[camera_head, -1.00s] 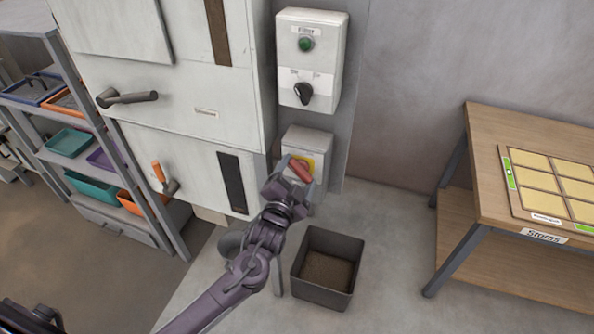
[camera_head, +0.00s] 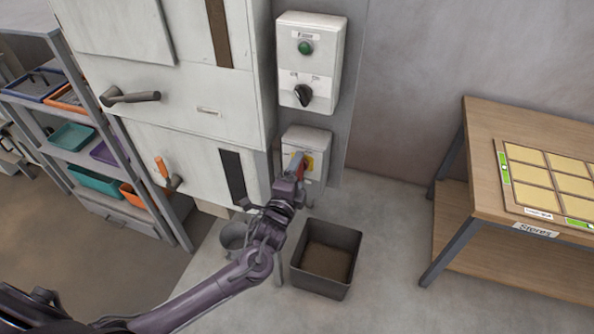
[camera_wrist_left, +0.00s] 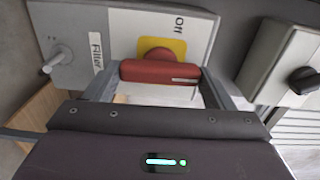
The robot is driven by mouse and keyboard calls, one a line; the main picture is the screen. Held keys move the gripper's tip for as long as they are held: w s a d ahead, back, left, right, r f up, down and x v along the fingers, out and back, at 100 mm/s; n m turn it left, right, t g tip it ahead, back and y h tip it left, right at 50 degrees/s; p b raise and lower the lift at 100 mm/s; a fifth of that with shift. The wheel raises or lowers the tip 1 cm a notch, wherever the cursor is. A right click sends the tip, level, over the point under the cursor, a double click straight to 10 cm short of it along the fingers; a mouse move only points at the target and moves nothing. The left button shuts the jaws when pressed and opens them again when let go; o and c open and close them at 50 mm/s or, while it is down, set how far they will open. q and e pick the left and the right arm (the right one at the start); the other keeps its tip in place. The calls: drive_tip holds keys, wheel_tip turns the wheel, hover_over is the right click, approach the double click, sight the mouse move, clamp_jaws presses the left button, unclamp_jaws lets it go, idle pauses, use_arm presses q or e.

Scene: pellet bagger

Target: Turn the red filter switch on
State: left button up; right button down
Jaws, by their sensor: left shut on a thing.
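The red filter switch (camera_head: 300,160) is a red handle on a yellow plate, on the lower grey box (camera_head: 318,143). In the head view it stands close to upright, partly hidden by my left gripper (camera_head: 294,172). In the left wrist view the red handle (camera_wrist_left: 160,72) lies across the picture between the two fingers of the left gripper (camera_wrist_left: 158,90), which is shut on it. An "Off" label (camera_wrist_left: 180,24) shows beside the yellow plate, and a "Filter" label (camera_wrist_left: 96,52) shows on the same box. My right gripper is not in view.
Above is a box with a green lamp (camera_head: 305,47) and a black knob (camera_head: 303,95). A dark bin (camera_head: 352,240) stands on the floor below. A wooden table (camera_head: 485,190) is at the right, shelves (camera_head: 70,165) at the left. Cabinet handles (camera_head: 130,97) stick out.

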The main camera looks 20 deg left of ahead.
use_arm(q)
drive_tip(key=shift+m, duration=0.3)
drive_tip(key=o, duration=1)
drive_tip(key=shift+s+f, duration=0.15)
drive_tip(key=shift+s, duration=0.2)
drive_tip(key=s+b, duration=0.2)
drive_tip(key=s, duration=0.5)
drive_tip(key=shift+a, duration=0.1)
